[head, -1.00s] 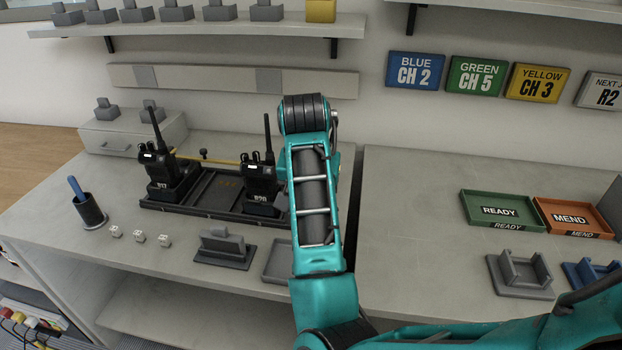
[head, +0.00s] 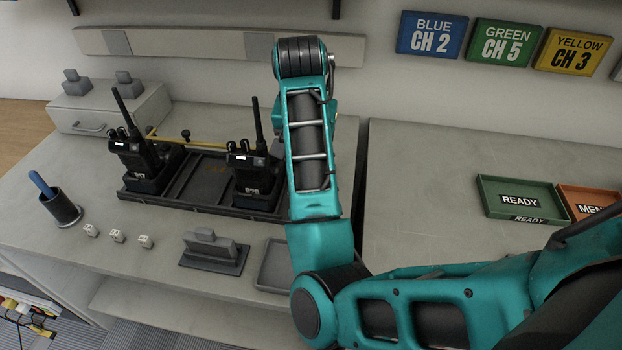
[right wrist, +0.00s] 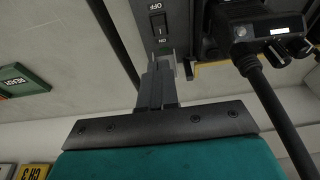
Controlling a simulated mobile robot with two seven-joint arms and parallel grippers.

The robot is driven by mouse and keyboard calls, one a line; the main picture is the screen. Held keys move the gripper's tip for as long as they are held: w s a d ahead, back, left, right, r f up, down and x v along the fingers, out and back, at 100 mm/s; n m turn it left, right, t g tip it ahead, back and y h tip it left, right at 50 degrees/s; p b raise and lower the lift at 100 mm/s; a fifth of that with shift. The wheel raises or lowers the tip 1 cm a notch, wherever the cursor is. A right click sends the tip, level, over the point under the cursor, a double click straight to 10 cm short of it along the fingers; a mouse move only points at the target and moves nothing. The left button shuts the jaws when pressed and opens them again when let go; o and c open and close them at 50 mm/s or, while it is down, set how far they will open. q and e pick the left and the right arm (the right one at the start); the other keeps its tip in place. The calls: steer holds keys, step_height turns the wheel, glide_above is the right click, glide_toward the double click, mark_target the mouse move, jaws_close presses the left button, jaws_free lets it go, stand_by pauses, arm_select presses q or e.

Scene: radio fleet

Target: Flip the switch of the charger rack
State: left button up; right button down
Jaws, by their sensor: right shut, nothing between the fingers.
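The charger rack (head: 206,180) is a dark tray on the grey bench in the head view, with two black radios (head: 145,155) (head: 250,170) standing upright in it. Its switch (right wrist: 159,24) shows in the right wrist view, a dark rocker between OFF and ON labels on the rack's end. My right gripper (right wrist: 165,62) is shut and empty, its tips close to the ON label end of the switch. I cannot tell whether they touch it, or which way the rocker is set. In the head view my right arm hides this gripper and the switch. My left gripper is out of view.
A pen cup (head: 62,206), small white cubes (head: 117,236) and a grey block on a dark base (head: 213,246) lie in front of the rack. A grey tray (head: 273,262) is beside my arm. A green READY tray (head: 523,198) is at right; the bench left of it is clear.

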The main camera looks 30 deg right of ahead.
steer(key=x, duration=1.4)
steer(key=shift+w+f, duration=0.1)
steer(key=shift+w, duration=0.05)
